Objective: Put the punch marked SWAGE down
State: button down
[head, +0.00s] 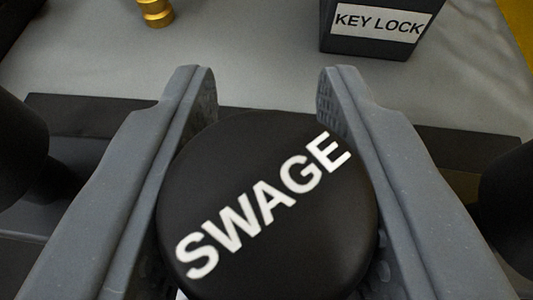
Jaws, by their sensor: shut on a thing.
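The punch marked SWAGE (300,235) shows its round black top at the bottom middle of the head view, with the white word slanting up to the right. My gripper (268,85) has one grey finger on each side of it and is shut on it. The fingertips reach past the far side of the round top. The lower part of the punch is hidden under its top, so I cannot tell whether it touches anything below.
A dark box labelled KEY LOCK (368,42) stands at the top right on a light grey surface (250,40). A brass-coloured piece (154,12) is at the top left. A dark strip (75,108) crosses behind the fingers. Dark rounded shapes stand at the left (15,150) and right (510,190) edges.

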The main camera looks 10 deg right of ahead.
dwell(0.3)
jog(key=c, duration=1.1)
grip_release()
jog(key=shift+o, duration=0.2)
jog(key=shift+s+r, duration=0.1)
jog(key=v, duration=1.2)
jog(key=shift+b, duration=0.4)
jog(key=shift+r, duration=0.1)
